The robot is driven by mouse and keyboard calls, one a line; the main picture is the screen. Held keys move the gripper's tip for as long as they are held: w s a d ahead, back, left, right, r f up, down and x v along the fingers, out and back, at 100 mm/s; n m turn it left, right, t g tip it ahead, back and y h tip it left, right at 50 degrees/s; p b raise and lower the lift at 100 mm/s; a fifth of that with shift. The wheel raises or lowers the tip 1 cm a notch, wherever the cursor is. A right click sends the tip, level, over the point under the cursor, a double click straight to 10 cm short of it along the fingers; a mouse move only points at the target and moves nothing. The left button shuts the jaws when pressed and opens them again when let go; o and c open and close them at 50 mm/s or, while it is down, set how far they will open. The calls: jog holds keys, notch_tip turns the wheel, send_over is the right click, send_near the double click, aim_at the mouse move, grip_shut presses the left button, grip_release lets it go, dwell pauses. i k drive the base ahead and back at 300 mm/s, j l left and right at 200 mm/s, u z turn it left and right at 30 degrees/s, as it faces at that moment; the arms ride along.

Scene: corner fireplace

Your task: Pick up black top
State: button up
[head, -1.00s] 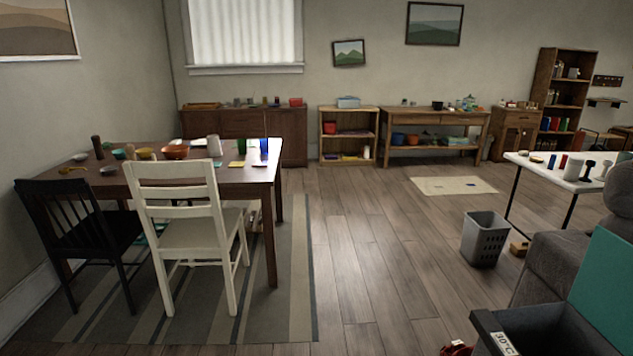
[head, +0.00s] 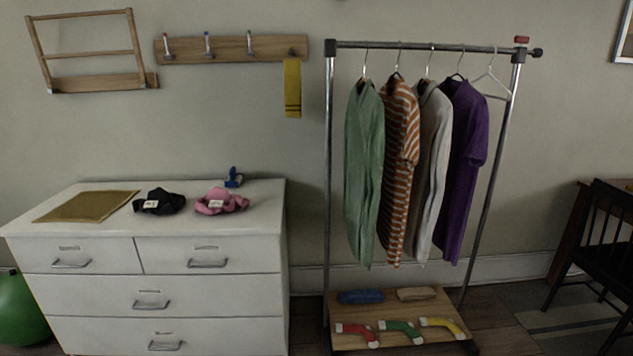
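A crumpled black garment (head: 161,202) with a white label lies on top of the white dresser (head: 250,222), left of the middle; it looks like the black top. A similar pink crumpled garment (head: 222,202) with a label lies just to its right, a small gap apart. My gripper is not in view.
A tan mat (head: 86,206) and a small blue object (head: 233,178) are also on the dresser. A metal clothes rack (head: 327,180) with several hanging garments stands to the right, socks on its low shelf (head: 350,341). A green ball (head: 18,310) is at the left, a black chair (head: 603,250) at the right.

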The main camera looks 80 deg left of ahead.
aim_at(160, 202)
jog(key=u, duration=3.4)
jog(key=i+j, duration=0.15)
jog(key=i, duration=0.35)
jog(key=i+j, duration=0.15)
jog(key=i, duration=0.35)
jog(key=i+j, duration=0.15)
jog(key=i, duration=0.35)
jog(key=i+j, duration=0.2)
jog(key=i, duration=0.3)
jog(key=i+j, duration=0.15)
jog(key=i, duration=0.35)
jog(key=i+j+z, duration=0.1)
jog(key=i, duration=0.4)
